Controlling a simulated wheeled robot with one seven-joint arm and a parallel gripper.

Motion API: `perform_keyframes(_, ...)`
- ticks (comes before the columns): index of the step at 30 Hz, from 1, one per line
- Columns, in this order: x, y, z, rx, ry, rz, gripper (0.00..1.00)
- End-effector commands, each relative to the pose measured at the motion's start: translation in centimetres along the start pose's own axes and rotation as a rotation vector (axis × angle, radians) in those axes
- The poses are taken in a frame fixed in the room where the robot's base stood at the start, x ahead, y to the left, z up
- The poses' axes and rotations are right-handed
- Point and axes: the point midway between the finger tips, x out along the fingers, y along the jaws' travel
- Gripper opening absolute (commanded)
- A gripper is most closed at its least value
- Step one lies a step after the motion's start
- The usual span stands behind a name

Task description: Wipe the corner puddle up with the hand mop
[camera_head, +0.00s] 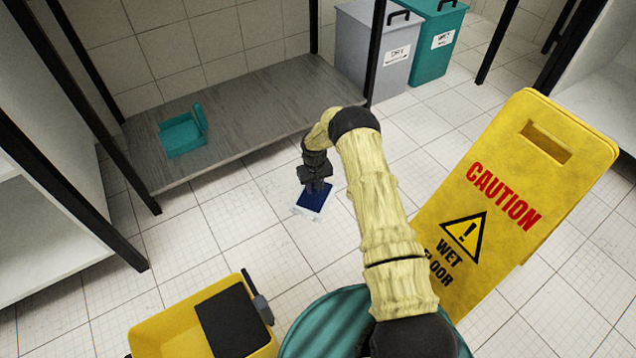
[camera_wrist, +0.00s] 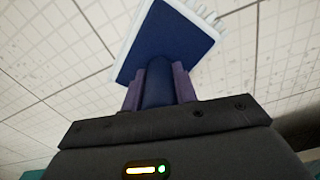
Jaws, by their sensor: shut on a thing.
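My gripper (camera_head: 318,186) is shut on the hand mop, which has a dark blue top and a white pad (camera_head: 307,211). In the wrist view the mop's blue top (camera_wrist: 168,45) shows beyond the fingers (camera_wrist: 158,88), with its blue grip between them and white fringe at the edge. The mop is over the tiled floor in front of the grey shelf; whether the pad touches the floor I cannot tell. I cannot make out a puddle in either view.
A teal tray-like holder (camera_head: 182,138) sits on the low grey shelf (camera_head: 255,100). A yellow bucket (camera_head: 165,325) is at the lower left. A yellow caution sign (camera_head: 520,180) stands right of my arm. Grey (camera_head: 350,55) and teal bins (camera_head: 427,55) stand behind. Tiles left of the mop are clear.

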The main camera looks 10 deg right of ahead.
Motion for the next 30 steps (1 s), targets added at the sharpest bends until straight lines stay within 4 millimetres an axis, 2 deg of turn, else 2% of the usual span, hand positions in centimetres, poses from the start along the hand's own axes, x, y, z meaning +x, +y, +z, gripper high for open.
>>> perform_keyframes(8, 0.0, -0.1, 0.0, 0.0, 0.0, 0.0, 0.0)
perform_keyframes(24, 0.1, -3.7, 0.7, 0.0, -0.001, 0.0, 0.0)
perform_keyframes(30, 0.3, -4.2, 0.8, 0.0, 0.0, 0.0, 0.0)
